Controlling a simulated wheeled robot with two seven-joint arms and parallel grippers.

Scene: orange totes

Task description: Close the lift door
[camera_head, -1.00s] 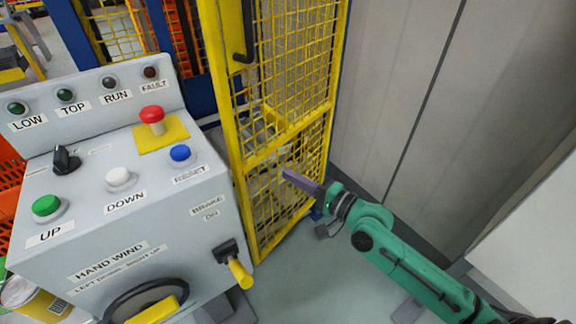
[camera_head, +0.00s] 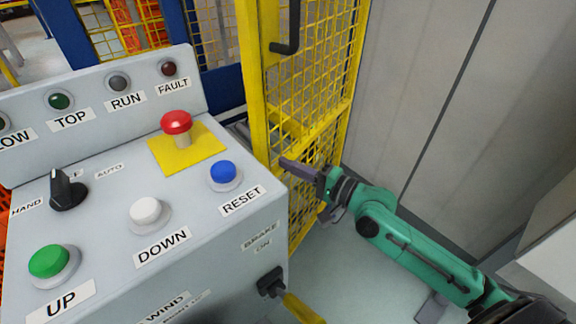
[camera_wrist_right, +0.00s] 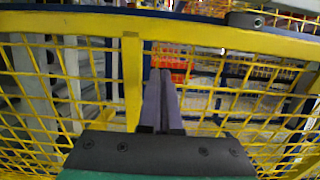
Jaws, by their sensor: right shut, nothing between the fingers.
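The lift door (camera_head: 330,122) is a yellow frame with yellow wire mesh, standing right of the control box in the head view. It looks swung open at an angle, and a black handle (camera_head: 291,30) is on its upper part. My right gripper (camera_head: 284,162) is shut and empty, in front of the door's lower half. In the right wrist view the closed fingers (camera_wrist_right: 163,90) point at the yellow mesh (camera_wrist_right: 60,90) and crossbar. I cannot tell whether the fingertips touch it. My left gripper is not in view.
A grey control box (camera_head: 110,220) with buttons, a red emergency stop (camera_head: 177,122) and a yellow-handled lever (camera_head: 302,308) fills the left. A grey panelled wall (camera_head: 420,90) stands on the right. Grey floor (camera_head: 350,270) lies clear between them.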

